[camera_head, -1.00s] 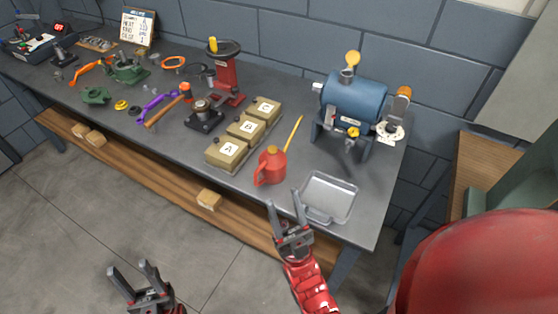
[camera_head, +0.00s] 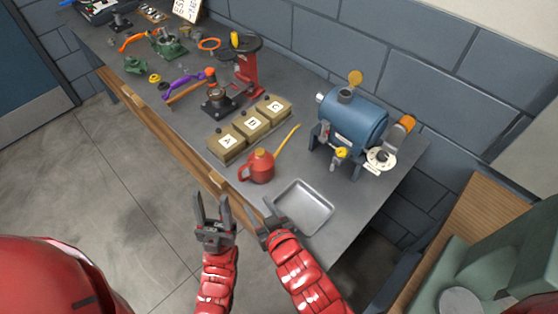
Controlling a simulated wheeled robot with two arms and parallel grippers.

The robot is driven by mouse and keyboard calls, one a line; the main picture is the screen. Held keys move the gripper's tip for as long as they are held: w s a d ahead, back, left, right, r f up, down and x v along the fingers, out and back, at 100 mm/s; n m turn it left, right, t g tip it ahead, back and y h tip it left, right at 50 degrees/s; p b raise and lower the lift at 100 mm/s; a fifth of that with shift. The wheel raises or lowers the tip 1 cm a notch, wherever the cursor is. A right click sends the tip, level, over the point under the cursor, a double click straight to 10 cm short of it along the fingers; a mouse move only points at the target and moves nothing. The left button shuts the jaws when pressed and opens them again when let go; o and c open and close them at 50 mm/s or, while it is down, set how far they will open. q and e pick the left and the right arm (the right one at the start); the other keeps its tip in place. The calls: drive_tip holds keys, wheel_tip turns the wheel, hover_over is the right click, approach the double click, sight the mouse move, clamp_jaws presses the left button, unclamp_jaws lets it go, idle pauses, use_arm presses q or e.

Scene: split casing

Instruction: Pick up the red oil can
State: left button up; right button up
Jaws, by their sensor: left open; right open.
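The red oil can (camera_head: 258,168) stands upright on the grey workbench, with its handle to the left and its thin yellow spout pointing up and to the right. My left gripper (camera_head: 212,197) is open and empty, in front of the bench edge, below and left of the can in the picture. My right gripper (camera_head: 267,211) is open and empty at the near left corner of the metal tray (camera_head: 318,229), below the can in the picture. Its fingers are seen partly end-on. Neither gripper touches the can.
A red press (camera_head: 247,72) and several parts lie further left. Some bare bench lies between can and machine.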

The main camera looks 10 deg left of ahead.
sight(241, 177)
drive_tip(key=b+x, duration=0.2)
drive_tip(key=x, duration=0.8)
drive_tip(key=shift+w+a+f+b, duration=0.15)
drive_tip(key=shift+w+a+b, duration=0.1)
drive_tip(key=shift+a+b, duration=0.05)
drive_tip(key=shift+x, duration=0.75)
drive_tip(key=shift+w+a+f+p, duration=0.15)
drive_tip(key=shift+w+p, duration=0.3)
drive_tip(key=shift+p, duration=0.3)
drive_tip(key=p+x, duration=0.1)
drive_tip(key=x, duration=0.1)
drive_tip(key=shift+w+f+p, duration=0.3)
drive_tip(key=shift+w+p, duration=0.05)
drive_tip(key=shift+w+a+f, duration=0.35)
drive_tip(key=shift+w+f, duration=0.05)
drive_tip(key=shift+w, duration=0.05)
clamp_jaws()
